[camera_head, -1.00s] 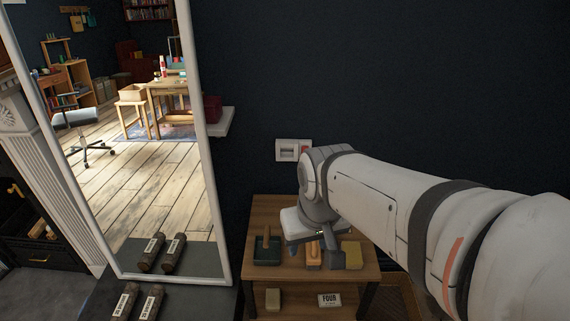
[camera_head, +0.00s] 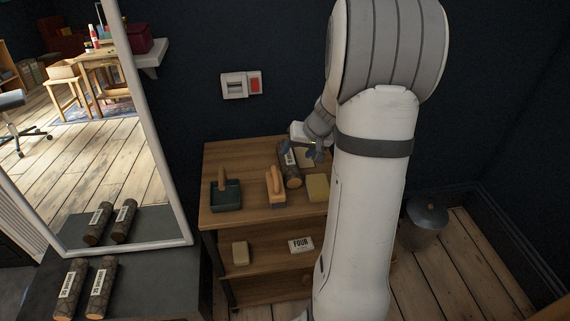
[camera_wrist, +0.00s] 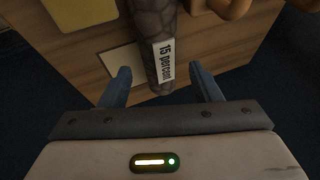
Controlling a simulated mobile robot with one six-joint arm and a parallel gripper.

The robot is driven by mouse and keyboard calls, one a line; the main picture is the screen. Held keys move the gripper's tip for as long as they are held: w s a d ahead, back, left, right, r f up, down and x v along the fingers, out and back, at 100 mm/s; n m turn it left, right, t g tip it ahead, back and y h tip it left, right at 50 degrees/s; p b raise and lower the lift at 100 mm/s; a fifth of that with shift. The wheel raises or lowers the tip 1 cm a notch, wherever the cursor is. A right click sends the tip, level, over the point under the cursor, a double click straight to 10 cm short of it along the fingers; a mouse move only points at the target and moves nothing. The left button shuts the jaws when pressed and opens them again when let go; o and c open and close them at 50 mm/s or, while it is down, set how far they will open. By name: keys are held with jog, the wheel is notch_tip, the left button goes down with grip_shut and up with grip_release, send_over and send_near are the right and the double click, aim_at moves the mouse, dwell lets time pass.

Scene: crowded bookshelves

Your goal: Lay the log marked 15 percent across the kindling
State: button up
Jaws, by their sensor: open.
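The log marked 15 percent (camera_head: 290,168) lies on the top of a small wooden shelf unit. It is dark and bark-patterned with a white label. In the wrist view, the log (camera_wrist: 154,30) runs between my two blue fingers, its label facing up and reading "15 percent". My gripper (camera_wrist: 160,70) is open, with a finger on each side of the log and gaps visible between. In the head view, my gripper (camera_head: 309,150) is at the log's far end. No kindling shows in the current views.
The shelf unit (camera_head: 250,163) also holds a green tray (camera_head: 226,194), a wooden-handled brush (camera_head: 276,186) and a yellow block (camera_head: 318,187). Two similar labelled logs (camera_head: 101,289) lie on a dark bench by the mirror (camera_head: 150,130). A lidded bin (camera_head: 427,217) stands right.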

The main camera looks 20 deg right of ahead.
aim_at(292, 158)
jog(key=b+x, duration=0.1)
jog(key=x, duration=0.5)
jog(key=shift+f, duration=0.15)
jog(key=shift+c, duration=0.5)
jog(key=c, duration=1)
